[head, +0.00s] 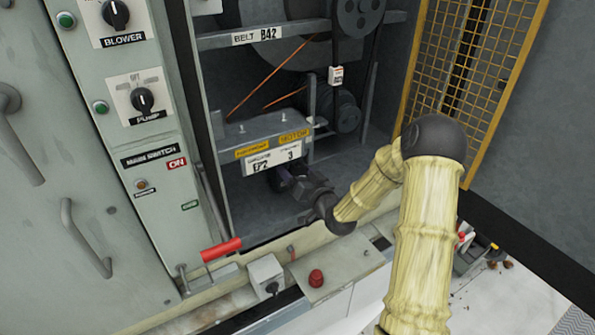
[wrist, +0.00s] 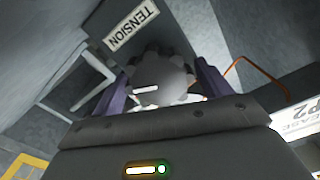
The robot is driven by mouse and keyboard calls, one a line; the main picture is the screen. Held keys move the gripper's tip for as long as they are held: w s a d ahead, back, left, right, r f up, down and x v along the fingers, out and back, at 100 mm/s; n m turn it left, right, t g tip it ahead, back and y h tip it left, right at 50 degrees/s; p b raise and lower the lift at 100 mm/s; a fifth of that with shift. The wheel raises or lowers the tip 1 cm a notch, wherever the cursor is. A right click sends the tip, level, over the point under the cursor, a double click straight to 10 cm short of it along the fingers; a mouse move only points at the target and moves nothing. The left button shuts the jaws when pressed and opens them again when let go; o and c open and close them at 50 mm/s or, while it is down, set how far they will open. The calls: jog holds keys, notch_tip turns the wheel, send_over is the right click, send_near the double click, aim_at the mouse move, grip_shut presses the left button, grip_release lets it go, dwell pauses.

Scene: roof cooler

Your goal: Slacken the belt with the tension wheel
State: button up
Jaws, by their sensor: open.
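The tension wheel (wrist: 160,82) is a dark grey lobed knob with a white mark, under a TENSION label (wrist: 133,25) in the wrist view. My gripper (wrist: 166,84) is open, its purple fingers on either side of the wheel; I cannot tell whether they touch it. In the head view my gripper (head: 284,181) reaches into the cabinet below the EP2 plate, and the wheel is hidden there. A dark belt (head: 337,52) runs between an upper pulley (head: 358,14) and a lower pulley (head: 346,113), behind a BELT B42 rail (head: 265,35).
A slanting orange line (head: 275,75) shows behind the rail. The EP2 bracket (head: 270,128) sits just above my gripper. A red-handled lever (head: 221,249) and a red button (head: 316,278) are at the front sill. A yellow mesh door (head: 465,65) stands open at right.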

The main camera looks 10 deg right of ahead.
jog(key=c, duration=1)
